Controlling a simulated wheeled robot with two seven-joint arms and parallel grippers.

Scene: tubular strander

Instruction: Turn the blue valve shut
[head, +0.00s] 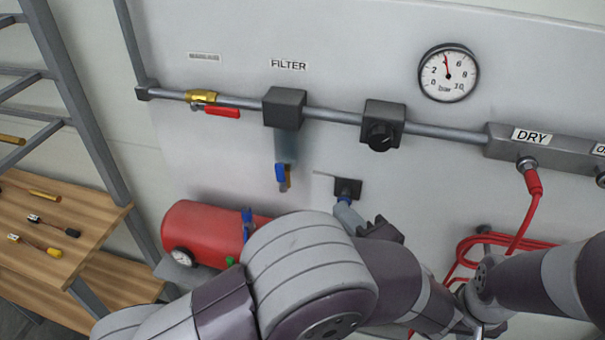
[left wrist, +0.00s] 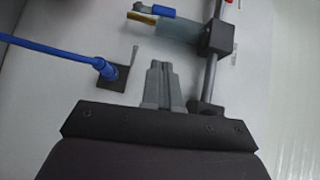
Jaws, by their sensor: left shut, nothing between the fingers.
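A small brass valve with a blue lever (head: 281,173) hangs under the filter bowl (head: 286,144). The lever points roughly downward, along the valve. In the left wrist view the blue lever (left wrist: 160,11) shows at the top edge, beyond the fingers. My left gripper (head: 346,213) is to the right of and below the filter valve, near a black wall plate. Its fingers (left wrist: 157,70) are together and empty, apart from the valve. My right gripper is at the lower right, mostly hidden; its jaws cannot be made out.
A blue hose (left wrist: 50,48) runs to the black plate (head: 347,187), close to my left fingers. A grey pipe (head: 335,116) with a black regulator (head: 383,127) and a red-handled valve (head: 222,112) crosses the panel. Red hose (head: 527,215) hangs at right. A wooden shelf (head: 85,222) is at left.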

